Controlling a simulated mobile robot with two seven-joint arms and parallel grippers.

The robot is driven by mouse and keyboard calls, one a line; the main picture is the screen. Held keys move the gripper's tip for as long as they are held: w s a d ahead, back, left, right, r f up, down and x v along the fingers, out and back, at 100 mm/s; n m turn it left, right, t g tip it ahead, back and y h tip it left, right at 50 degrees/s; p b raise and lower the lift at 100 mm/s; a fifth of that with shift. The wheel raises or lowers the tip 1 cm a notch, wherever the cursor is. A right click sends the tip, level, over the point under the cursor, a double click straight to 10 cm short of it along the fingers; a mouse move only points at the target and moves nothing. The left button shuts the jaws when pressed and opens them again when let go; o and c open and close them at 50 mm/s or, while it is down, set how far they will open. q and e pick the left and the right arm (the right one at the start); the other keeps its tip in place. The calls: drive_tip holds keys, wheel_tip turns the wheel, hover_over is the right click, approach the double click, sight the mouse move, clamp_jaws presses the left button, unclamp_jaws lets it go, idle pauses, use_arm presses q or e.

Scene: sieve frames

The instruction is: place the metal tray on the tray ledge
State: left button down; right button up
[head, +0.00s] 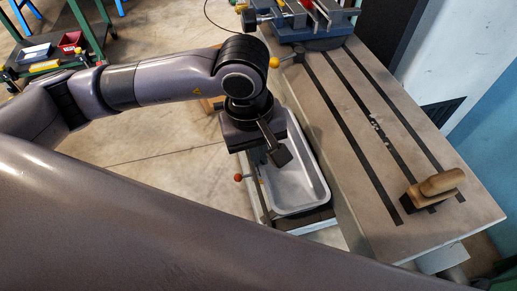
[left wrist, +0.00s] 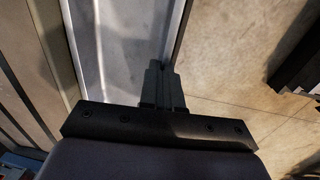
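The metal tray (head: 300,190) is a light grey, shallow, empty rectangle beside the long machine table in the head view. My left gripper (head: 280,154) points down at the tray's left part and hides some of it. In the left wrist view the tray (left wrist: 108,50) fills the upper left, and its rim runs to the fingers (left wrist: 164,86). The fingers are close together and appear shut on that rim; their tips partly hide the contact. A dark support (head: 308,220) shows under the tray's near end. I cannot tell whether this is the tray ledge. My right gripper is out of view.
The machine table (head: 345,130) with dark slots stands right of the tray. Open floor (head: 185,165) lies further left.

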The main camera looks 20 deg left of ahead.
use_arm(q)
drive_tip(key=shift+f, duration=0.1)
drive_tip(key=c, duration=1.8)
unclamp_jaws()
drive_tip(key=shift+f, duration=0.1)
drive_tip(key=o, duration=0.4)
drive_tip(key=shift+o, duration=0.2)
drive_tip(key=shift+r, duration=0.35)
wheel_tip(320, 180, up, 12)
drive_tip(key=a+b, duration=0.1)
drive_tip(key=shift+s+f, duration=0.2)
drive_tip(key=shift+s, duration=0.2)
